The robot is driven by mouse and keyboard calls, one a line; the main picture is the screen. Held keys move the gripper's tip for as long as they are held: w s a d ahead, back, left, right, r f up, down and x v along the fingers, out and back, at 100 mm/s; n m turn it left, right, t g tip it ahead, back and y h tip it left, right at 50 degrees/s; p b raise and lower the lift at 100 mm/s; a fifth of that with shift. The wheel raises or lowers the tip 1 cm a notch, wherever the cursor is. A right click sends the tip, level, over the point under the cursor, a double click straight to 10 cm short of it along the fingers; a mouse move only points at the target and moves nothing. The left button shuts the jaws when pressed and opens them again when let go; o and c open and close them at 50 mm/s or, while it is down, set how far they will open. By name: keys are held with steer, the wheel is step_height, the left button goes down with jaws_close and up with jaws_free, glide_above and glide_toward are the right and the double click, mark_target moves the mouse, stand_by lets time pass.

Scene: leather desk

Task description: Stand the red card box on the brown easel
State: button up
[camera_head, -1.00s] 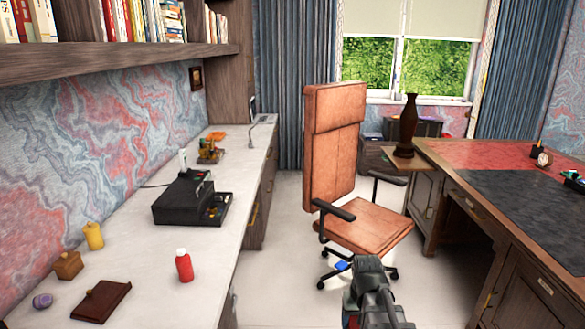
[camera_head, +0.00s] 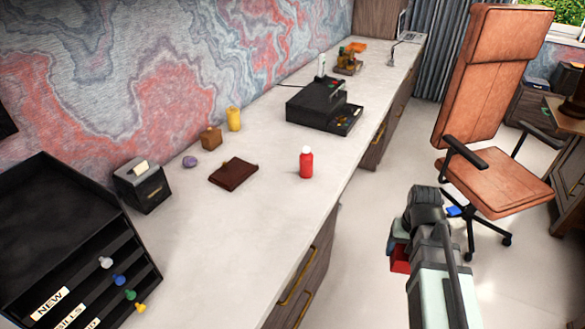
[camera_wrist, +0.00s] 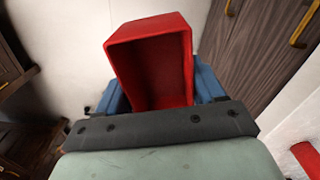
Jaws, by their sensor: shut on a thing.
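The red card box (camera_head: 400,259) is in my gripper (camera_head: 398,246), off to the right of the white counter and above the floor. In the wrist view the box (camera_wrist: 150,62) is an open, hollow red box, held between the blue fingers (camera_wrist: 160,90). Its open side faces the camera. In the head view my wrist hides most of it. A low dark brown piece (camera_head: 233,173), apparently the brown easel, rests on the counter, left of the red bottle. Nothing stands on it. My gripper is well to its right and apart from it.
On the counter (camera_head: 240,235) stand a red bottle (camera_head: 306,164), a yellow cup-like thing (camera_head: 233,119), a small brown block (camera_head: 211,138), a purple lump (camera_head: 190,161), a black organizer (camera_head: 75,240) and a black box (camera_head: 316,104). The leather chair (camera_head: 490,150) is right of my gripper.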

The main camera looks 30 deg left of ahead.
steer(key=a+r+n, duration=0.2)
steer(key=a+r, duration=0.1)
steer(key=a, duration=1.4)
steer(key=a+r+n, duration=0.2)
steer(key=a+r, duration=0.1)
steer(key=a, duration=1.4)
steer(key=a+r+n, duration=0.2)
steer(key=a+r, duration=0.1)
steer(key=a, duration=1.4)
steer(key=w+a+r+m, duration=0.3)
steer(key=w+a+m, duration=0.35)
steer(key=a, duration=0.75)
steer(key=shift+w+d+f+m, duration=0.15)
steer(key=shift+f+m, duration=0.45)
steer(key=shift+f, duration=1.05)
steer(key=shift+w+d+f+m, duration=0.15)
steer(key=shift+f+m, duration=0.5)
steer(key=shift+f, duration=0.95)
steer(key=shift+w+d+f+m, duration=0.15)
steer(key=shift+f+m, duration=0.45)
steer(key=shift+f, duration=1.05)
steer(key=shift+f, duration=0.15)
steer(key=o, duration=0.9)
steer(key=shift+o, duration=0.2)
